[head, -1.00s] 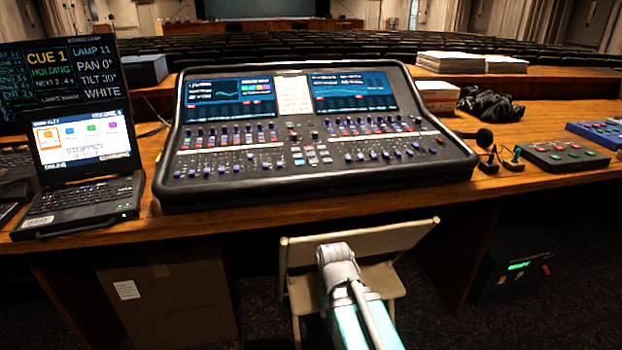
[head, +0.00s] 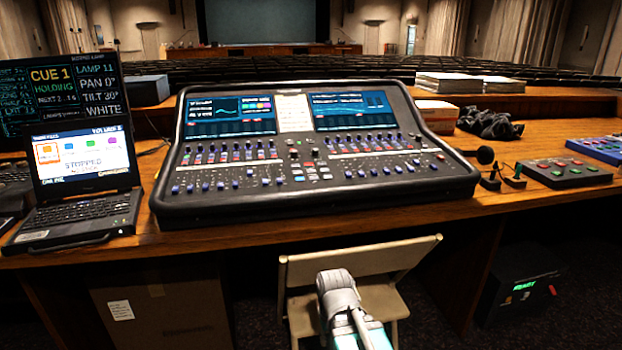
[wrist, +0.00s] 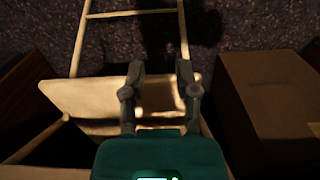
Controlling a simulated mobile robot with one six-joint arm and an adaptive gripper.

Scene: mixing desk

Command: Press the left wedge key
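The mixing desk (head: 318,185) stands on the wooden table in the head view, with two lit screens and rows of small keys and knobs. I cannot pick out a left wedge key among these small controls. A dark panel with red and green buttons (head: 565,172) lies at the right of the table; its labels are too small to read. In the wrist view my gripper (wrist: 162,80) is open and empty, with its two fingers apart over the folding chair. It touches no key. In the head view only part of my arm shows, low in front of the desk.
The beige folding chair (head: 362,262) stands in front of the table. A cardboard box (head: 160,310) is under the table at left. A laptop (head: 80,185) is left of the desk.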

